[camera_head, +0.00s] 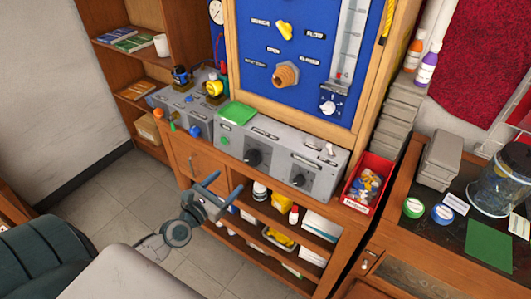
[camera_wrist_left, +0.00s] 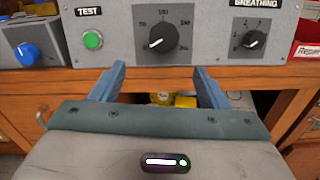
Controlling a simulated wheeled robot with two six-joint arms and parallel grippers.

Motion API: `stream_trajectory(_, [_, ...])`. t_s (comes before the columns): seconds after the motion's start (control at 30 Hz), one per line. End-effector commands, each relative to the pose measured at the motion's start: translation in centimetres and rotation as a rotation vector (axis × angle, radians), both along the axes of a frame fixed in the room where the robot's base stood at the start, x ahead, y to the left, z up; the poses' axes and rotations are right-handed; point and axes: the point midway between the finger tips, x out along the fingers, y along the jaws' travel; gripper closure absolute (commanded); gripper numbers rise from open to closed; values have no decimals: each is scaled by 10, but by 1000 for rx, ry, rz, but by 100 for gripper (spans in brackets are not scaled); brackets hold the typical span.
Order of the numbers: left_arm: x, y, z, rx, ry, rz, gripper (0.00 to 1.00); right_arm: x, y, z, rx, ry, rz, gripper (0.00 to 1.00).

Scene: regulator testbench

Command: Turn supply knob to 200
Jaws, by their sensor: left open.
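A large black knob (camera_wrist_left: 163,40) with a number scale is ahead of my left gripper in the left wrist view. Its white pointer line tilts down to the left. Its name label is cut off at the top, so I cannot read whether it says supply. In the head view this knob (camera_head: 254,157) sits on the front of the grey test unit (camera_head: 225,146). My left gripper (camera_head: 224,189) is open and empty, below and in front of the unit, apart from it. Its two blue fingers (camera_wrist_left: 158,70) stand either side of the knob's line. My right gripper is not in view.
A smaller black BREATHING knob (camera_wrist_left: 254,40) is to the right, a green TEST button (camera_wrist_left: 93,40) and a blue knob (camera_wrist_left: 28,53) to the left. A red parts bin (camera_head: 351,201) stands right of the unit. Shelves (camera_head: 262,228) with bottles lie below the bench.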

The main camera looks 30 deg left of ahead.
Motion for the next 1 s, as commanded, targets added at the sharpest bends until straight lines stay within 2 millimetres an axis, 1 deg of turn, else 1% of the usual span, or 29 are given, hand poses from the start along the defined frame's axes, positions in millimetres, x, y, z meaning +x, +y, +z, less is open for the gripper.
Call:
stream_trajectory(0.03, [0,-1,7,-30,-6,-1,32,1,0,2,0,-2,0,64])
stream_trajectory(0.07, [1,-1,9,-43,-8,-1,32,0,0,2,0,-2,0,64])
stream_trajectory(0.17, [8,-1,10,-55,-12,1,32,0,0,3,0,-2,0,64])
stream_trajectory(0.27, [20,-3,11,-54,-13,2,32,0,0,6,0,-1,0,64])
stream_trajectory(0.5, [61,-7,10,-51,-13,2,32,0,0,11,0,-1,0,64])
stream_trajectory(0.7, [91,-9,9,-51,-10,0,32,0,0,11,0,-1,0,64])
stream_trajectory(0.83, [102,-10,8,-49,-10,0,32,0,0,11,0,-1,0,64])
stream_trajectory(1.0, [108,-11,8,-49,-9,-1,32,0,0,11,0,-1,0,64])
